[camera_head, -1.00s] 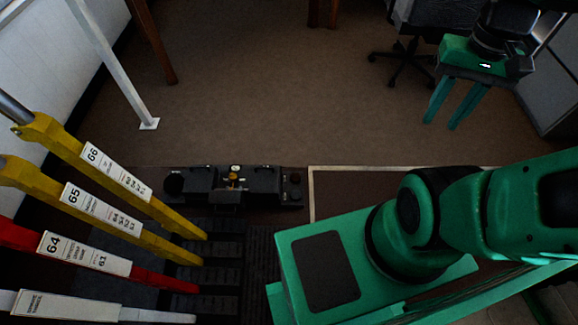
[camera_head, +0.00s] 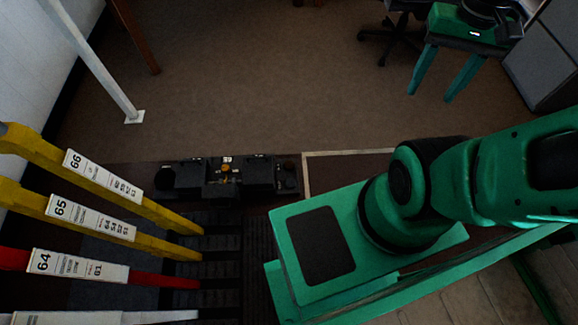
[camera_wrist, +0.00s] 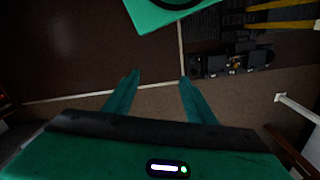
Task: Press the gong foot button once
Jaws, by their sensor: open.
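A black floor unit (camera_head: 228,178) stands beyond the lever frame in the head view, with a small orange-yellow part at its middle and round parts at both ends. It also shows in the wrist view (camera_wrist: 228,62). I cannot tell which part is the gong foot button. My gripper (camera_head: 431,96) is at the upper right of the head view, well apart from the unit. In the wrist view its two teal fingers (camera_wrist: 159,77) are spread with nothing between them, and the unit lies to their right.
Yellow levers (camera_head: 102,178) labelled 66 and 65, a red lever (camera_head: 80,265) labelled 64 and a white lever (camera_head: 160,316) slant in from the left. A white post (camera_head: 95,70) stands behind them. An office chair (camera_head: 385,32) stands at the back. The brown carpet (camera_head: 240,90) is clear.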

